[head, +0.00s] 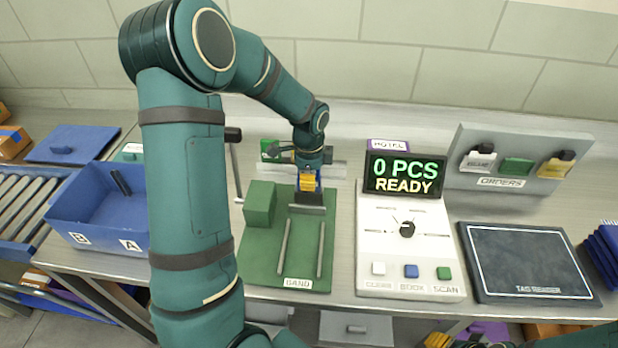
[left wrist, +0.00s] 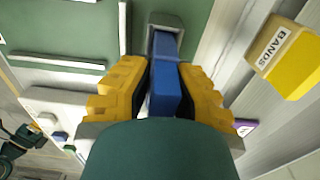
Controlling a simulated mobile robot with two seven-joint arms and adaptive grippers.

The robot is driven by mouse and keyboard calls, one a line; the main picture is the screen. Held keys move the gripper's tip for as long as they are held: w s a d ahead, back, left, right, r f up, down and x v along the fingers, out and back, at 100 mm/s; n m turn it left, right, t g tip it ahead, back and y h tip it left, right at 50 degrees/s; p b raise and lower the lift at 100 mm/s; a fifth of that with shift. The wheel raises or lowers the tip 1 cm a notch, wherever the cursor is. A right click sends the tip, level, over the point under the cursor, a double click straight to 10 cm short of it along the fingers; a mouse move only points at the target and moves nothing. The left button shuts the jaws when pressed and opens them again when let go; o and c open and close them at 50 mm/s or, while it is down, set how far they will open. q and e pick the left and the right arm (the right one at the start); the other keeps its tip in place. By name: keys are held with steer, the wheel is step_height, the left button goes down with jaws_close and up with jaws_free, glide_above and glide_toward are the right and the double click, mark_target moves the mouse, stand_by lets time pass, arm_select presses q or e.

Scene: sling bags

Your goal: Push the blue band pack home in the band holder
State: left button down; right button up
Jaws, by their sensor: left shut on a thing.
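The blue band pack (left wrist: 165,75) is held between the yellow fingers of my left gripper (left wrist: 158,92) in the left wrist view. Its far end reaches into the grey band holder (left wrist: 179,20); how deep it sits I cannot tell. In the head view my left gripper (head: 308,183) points down at the back of the green BAND board (head: 270,265), where the fingers hide most of the pack and holder. A small yellow part of my right gripper (head: 438,340) shows at the bottom edge; its jaws cannot be made out.
A green block (head: 260,204) stands on the board, left of two thin rails. A white console (head: 410,245) reading "0 PCS READY" stands to the right, then a dark tag reader (head: 525,262). A blue bin (head: 95,208) is at left. A yellow BANDS box (left wrist: 290,60) shows in the wrist view.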

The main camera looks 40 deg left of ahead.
arm_select(q)
steer(key=shift+f+b, duration=0.65)
steer(key=shift+f, duration=0.4)
steer(key=c, duration=1)
jaws_free()
steer(key=shift+o, duration=0.2)
steer(key=shift+r, duration=0.1)
step_height(320, 180, up, 12)
steer(key=shift+f, duration=0.1)
